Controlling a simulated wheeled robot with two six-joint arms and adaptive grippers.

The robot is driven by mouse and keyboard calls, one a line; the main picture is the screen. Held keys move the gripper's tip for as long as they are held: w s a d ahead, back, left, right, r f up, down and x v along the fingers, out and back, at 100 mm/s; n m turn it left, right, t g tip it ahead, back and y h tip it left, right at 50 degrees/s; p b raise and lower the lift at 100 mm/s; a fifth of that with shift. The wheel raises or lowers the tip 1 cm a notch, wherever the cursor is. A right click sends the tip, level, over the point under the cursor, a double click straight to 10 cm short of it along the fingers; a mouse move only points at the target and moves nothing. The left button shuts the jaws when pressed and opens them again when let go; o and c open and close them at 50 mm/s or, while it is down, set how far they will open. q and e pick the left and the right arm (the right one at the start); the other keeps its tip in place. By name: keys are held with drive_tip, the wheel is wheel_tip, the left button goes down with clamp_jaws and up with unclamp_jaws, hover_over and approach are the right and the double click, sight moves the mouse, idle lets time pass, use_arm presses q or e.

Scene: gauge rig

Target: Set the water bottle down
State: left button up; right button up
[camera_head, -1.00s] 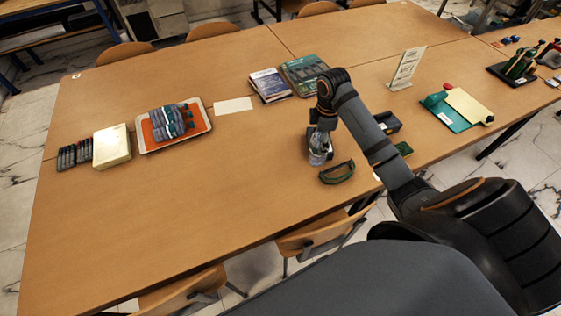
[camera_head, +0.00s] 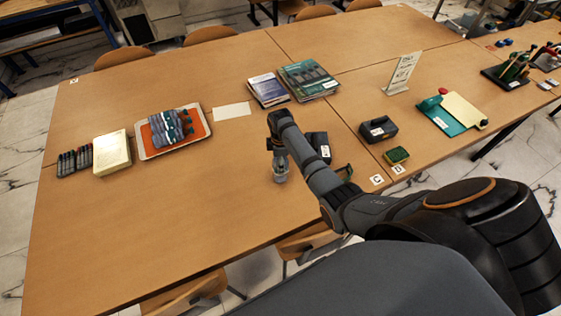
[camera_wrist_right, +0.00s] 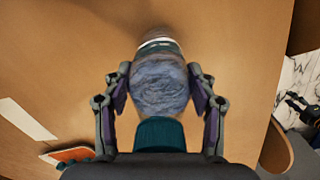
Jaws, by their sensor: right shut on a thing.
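The water bottle (camera_wrist_right: 158,85) is between the two fingers of my right gripper (camera_wrist_right: 160,95) in the right wrist view. It has a blue-grey streaked body, and its teal cap faces the palm. In the head view the bottle (camera_head: 280,175) shows small below my right gripper (camera_head: 280,164), over the bare front middle of the table (camera_head: 215,190). The gripper is shut on it. I cannot tell whether its base touches the table. My left gripper is not in view.
A tray (camera_head: 142,150) with an orange mat and several bottles stands left, beside a cream box (camera_head: 111,152) and markers (camera_head: 75,161). A white card (camera_head: 232,109) and books (camera_head: 308,80) lie behind. A black case (camera_head: 378,129) is right. Table front left is clear.

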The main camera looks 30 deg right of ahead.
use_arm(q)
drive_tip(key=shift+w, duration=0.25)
use_arm(e)
drive_tip(key=shift+f, duration=0.1)
drive_tip(key=shift+f, duration=0.1)
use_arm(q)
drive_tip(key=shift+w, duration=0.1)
use_arm(e)
drive_tip(key=o, duration=1.5)
wheel_tip(320, 180, up, 12)
drive_tip(key=shift+r+b, duration=0.15)
drive_tip(key=shift+b, duration=0.4)
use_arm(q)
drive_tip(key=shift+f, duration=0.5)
